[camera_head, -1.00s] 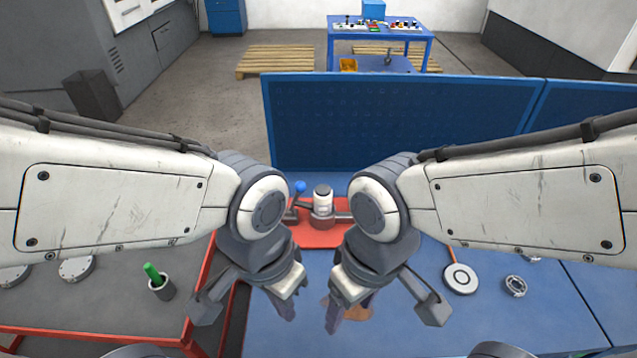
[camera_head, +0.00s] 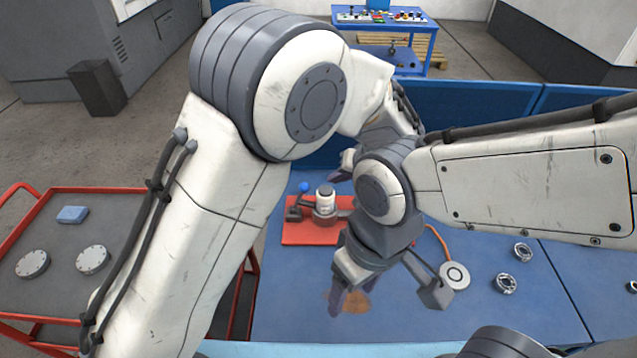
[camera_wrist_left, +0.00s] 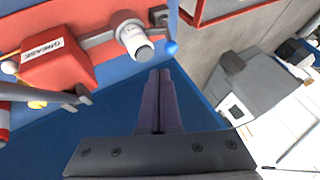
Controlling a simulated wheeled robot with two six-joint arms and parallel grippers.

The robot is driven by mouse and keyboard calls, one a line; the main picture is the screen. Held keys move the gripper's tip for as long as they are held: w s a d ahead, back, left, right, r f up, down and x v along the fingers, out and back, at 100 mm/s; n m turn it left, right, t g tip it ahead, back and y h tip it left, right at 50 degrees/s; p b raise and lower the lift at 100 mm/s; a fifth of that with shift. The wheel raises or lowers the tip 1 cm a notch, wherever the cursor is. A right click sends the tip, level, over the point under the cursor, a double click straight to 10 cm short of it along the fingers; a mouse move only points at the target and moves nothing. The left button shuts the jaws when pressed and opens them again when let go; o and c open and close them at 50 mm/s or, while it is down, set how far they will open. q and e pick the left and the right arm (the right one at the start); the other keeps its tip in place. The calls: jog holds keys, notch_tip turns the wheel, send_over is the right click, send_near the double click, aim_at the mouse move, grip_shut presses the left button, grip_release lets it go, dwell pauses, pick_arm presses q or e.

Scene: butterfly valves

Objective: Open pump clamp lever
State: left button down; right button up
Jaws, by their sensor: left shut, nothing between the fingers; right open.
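The pump (camera_head: 326,200) is a pale cylinder with a dark cap on a red base plate (camera_head: 300,234). A lever with a blue ball knob (camera_head: 304,187) stands at its left. In the left wrist view the pale cylinder (camera_wrist_left: 136,42) and blue ball (camera_wrist_left: 171,48) lie just beyond my left fingertips. My left gripper (camera_wrist_left: 159,72) is shut and empty, apart from the ball. In the head view it is partly hidden by my arm, behind the pump. My right gripper (camera_head: 351,295) is open and empty, pointing down over the blue table in front of the pump.
The left wrist view shows a red box labelled GREASE (camera_wrist_left: 55,62). A round pale disc (camera_head: 455,276) and metal rings (camera_head: 507,283) lie on the blue table (camera_head: 430,330) at right. A red-framed cart (camera_head: 60,250) stands at left. A blue panel (camera_head: 480,108) rises behind.

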pick_arm(q)
jog(key=p, duration=0.4)
send_near(299, 196)
jog(key=w+d+f, duration=0.1)
jog(key=w+f, duration=0.1)
jog(key=w, duration=0.1)
jog(key=shift+w+d+f, duration=0.15)
jog(key=shift+w+f, duration=0.05)
jog(key=shift+f, duration=0.1)
